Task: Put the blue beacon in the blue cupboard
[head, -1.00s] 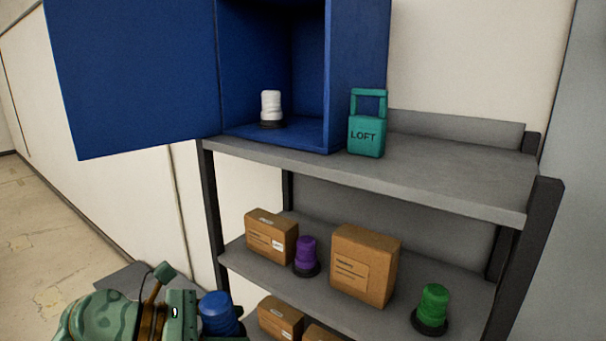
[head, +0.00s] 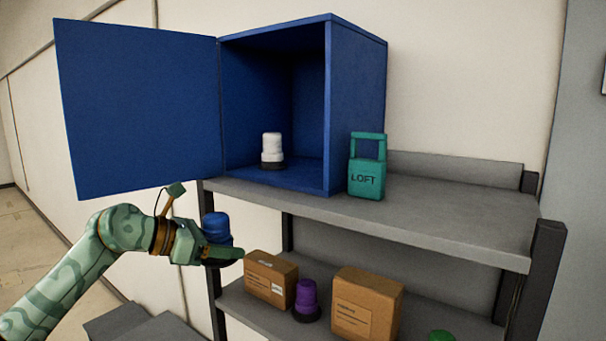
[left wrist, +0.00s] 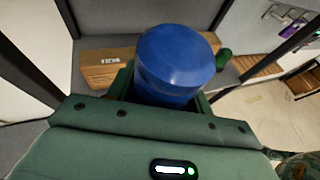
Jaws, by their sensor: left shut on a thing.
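My left gripper (head: 219,252) is shut on the blue beacon (head: 215,226). It holds the beacon upright in front of the shelf's left post, below the top shelf. In the left wrist view the blue beacon (left wrist: 174,62) fills the middle, between the fingers. The blue cupboard (head: 357,110) stands on the top shelf with its door (head: 140,110) swung open to the left. A white beacon (head: 272,148) stands inside on the cupboard floor, with free floor around it. My right gripper is in neither view.
A teal padlock-shaped block marked LOFT (head: 367,172) stands right of the cupboard on the top shelf (head: 440,215). Cardboard boxes (head: 270,277) (head: 367,303), a purple beacon (head: 306,297) and a green beacon (head: 441,336) are on the shelf below. The top shelf's right part is clear.

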